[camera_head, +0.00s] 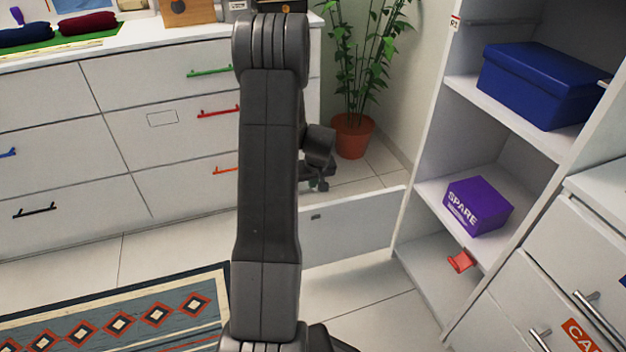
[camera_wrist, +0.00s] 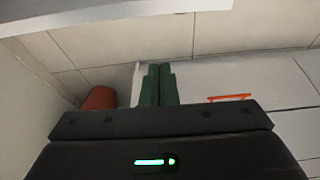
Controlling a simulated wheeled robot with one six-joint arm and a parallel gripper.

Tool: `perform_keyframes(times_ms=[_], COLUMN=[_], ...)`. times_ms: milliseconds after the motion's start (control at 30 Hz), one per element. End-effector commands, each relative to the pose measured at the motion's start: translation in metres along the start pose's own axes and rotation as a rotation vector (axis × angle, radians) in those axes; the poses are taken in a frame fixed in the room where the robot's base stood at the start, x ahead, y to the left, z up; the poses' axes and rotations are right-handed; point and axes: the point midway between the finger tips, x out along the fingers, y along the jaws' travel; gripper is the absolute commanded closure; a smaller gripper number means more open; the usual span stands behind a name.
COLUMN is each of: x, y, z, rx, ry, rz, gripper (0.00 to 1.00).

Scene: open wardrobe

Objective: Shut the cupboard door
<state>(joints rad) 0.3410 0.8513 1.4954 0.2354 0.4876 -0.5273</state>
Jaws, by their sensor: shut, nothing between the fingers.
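The cupboard door (camera_head: 355,226) is a low white panel at the bottom of the wardrobe. It stands open, reaching left from the wardrobe's left side, with a small grey fitting on its face. In the wrist view a white strip at the top (camera_wrist: 150,14) looks like its edge. My gripper (camera_head: 319,185) is partly hidden behind my arm, just above the door's top edge in the picture. I cannot tell whether it touches the door. Its green fingers (camera_wrist: 158,84) are together and empty in the wrist view. My arm hides the door's left end.
Above are a purple SPARE box (camera_head: 478,205) and a blue box (camera_head: 543,82). A white dresser (camera_head: 150,150) and potted plant (camera_head: 352,135) stand behind. Floor before the door is clear.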

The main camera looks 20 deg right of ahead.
Motion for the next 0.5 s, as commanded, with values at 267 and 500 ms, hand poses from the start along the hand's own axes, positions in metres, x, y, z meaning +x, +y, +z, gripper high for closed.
perform_keyframes(times_ms=[267,500], x=[0.051,0.039], y=[0.001,0.001], z=[0.009,0.036], rx=[0.001,0.001], ry=[0.001,0.001], rz=[0.001,0.001], gripper=[1.00,1.00])
